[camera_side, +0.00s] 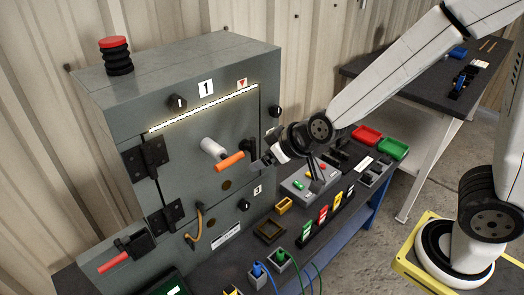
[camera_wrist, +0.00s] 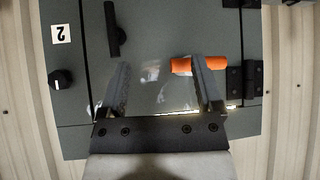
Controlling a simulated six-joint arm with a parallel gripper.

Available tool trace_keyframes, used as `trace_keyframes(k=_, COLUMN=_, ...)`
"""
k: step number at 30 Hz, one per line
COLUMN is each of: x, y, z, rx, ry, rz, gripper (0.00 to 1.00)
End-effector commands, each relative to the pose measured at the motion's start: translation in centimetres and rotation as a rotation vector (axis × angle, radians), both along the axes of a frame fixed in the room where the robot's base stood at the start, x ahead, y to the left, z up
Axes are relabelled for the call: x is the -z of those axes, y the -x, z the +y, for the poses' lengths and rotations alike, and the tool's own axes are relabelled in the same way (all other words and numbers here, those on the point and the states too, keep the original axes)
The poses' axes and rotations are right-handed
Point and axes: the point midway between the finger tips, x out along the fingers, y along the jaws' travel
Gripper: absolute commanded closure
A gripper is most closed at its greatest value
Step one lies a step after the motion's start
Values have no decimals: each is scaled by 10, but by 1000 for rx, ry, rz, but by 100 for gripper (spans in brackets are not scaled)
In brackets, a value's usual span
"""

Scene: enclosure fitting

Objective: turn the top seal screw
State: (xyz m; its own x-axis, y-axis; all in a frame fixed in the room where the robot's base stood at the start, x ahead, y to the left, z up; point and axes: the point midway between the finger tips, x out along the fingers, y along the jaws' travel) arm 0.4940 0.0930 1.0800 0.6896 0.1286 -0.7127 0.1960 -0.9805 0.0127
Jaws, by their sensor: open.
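The top seal screw appears to be the dark round knob (camera_side: 179,103) with a white mark, left of the "1" label (camera_side: 206,88) above the light strip on the grey enclosure (camera_side: 120,107). It does not show in the wrist view. My gripper (camera_side: 258,164) is in front of the enclosure door, below and right of that knob in the side view. The right finger overlaps the orange handle (camera_wrist: 181,65); contact cannot be told. The orange handle also shows in the side view (camera_side: 229,161).
Another knob (camera_wrist: 62,79) sits near the "2" label (camera_wrist: 61,34), and a third (camera_side: 244,205) near "3". A black door handle (camera_wrist: 113,35) and a white cylinder (camera_side: 212,147) stick out from the door. A red-topped black stack (camera_side: 115,56) stands on the enclosure.

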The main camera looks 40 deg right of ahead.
Motion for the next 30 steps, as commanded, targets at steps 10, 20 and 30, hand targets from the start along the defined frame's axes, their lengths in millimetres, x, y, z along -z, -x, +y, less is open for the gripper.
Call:
trace_keyframes(k=10, x=-56, y=-40, z=68, rx=-35, ry=33, rz=-408, gripper=16)
trace_keyframes(k=20, x=-106, y=-41, z=109, rx=33, ry=117, rz=-716, gripper=16)
trace_keyframes(k=30, x=-122, y=-36, z=118, rx=78, ry=158, rz=-809, gripper=16)
